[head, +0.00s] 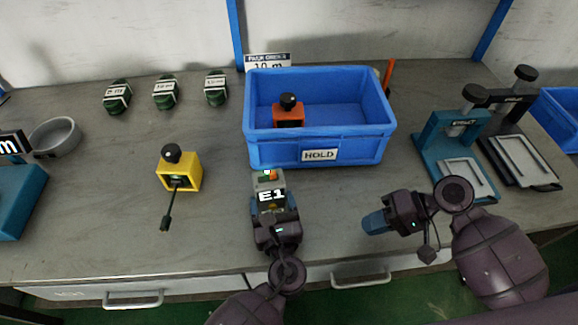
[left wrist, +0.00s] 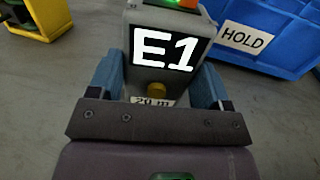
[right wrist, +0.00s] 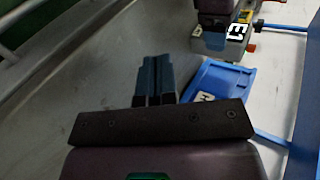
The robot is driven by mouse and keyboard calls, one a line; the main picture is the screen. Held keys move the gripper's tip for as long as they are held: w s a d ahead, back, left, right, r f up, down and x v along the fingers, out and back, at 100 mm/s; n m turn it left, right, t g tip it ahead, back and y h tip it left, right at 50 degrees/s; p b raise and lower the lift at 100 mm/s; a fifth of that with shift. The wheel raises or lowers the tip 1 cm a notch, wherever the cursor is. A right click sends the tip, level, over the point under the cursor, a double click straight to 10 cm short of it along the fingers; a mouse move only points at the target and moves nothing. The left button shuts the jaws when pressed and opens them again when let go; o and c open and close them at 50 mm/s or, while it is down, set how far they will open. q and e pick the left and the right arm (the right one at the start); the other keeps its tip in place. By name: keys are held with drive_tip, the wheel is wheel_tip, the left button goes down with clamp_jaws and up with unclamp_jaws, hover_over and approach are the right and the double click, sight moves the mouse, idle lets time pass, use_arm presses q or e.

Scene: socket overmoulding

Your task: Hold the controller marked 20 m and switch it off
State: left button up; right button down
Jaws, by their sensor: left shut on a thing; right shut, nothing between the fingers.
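The controller (head: 270,183) is a small grey box in front of the blue bin, with a black display reading E1. In the left wrist view its display (left wrist: 164,50) is large, with a yellow button (left wrist: 156,89) and a label reading 20 m (left wrist: 153,101) below it. A green light and an orange-red part show on its top. My left gripper (head: 270,212) is shut on the controller, one blue finger on each side. My right gripper (head: 374,222) is shut and empty, to the right of the controller; its blue fingers (right wrist: 153,80) touch each other.
A blue bin (head: 318,142) marked HOLD contains an orange block with a black knob (head: 288,113). A yellow block (head: 180,172) with a black knob stands left. Teal and black presses (head: 455,150) stand right. Several green labelled pieces (head: 165,93) and a grey bowl (head: 54,137) lie back left.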

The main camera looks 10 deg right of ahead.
sight(275, 172)
drive_tip(key=w+a+r+n+g+y, duration=0.1)
drive_tip(key=w+a+r+n+y, duration=0.1)
drive_tip(key=w+r, duration=0.7)
drive_tip(key=w+y, duration=0.1)
drive_tip(key=w, duration=0.2)
drive_tip(key=shift+w+a+r+n+g+y, duration=0.15)
drive_tip(key=shift+w+a+n+g+y, duration=0.15)
drive_tip(key=shift+w+a+g, duration=0.1)
drive_tip(key=x, duration=1.3)
drive_tip(key=shift+r, duration=0.35)
drive_tip(key=shift+a, duration=0.55)
drive_tip(key=shift+a, duration=0.1)
drive_tip(key=shift+s+a, duration=0.15)
drive_tip(key=shift+a, duration=1.2)
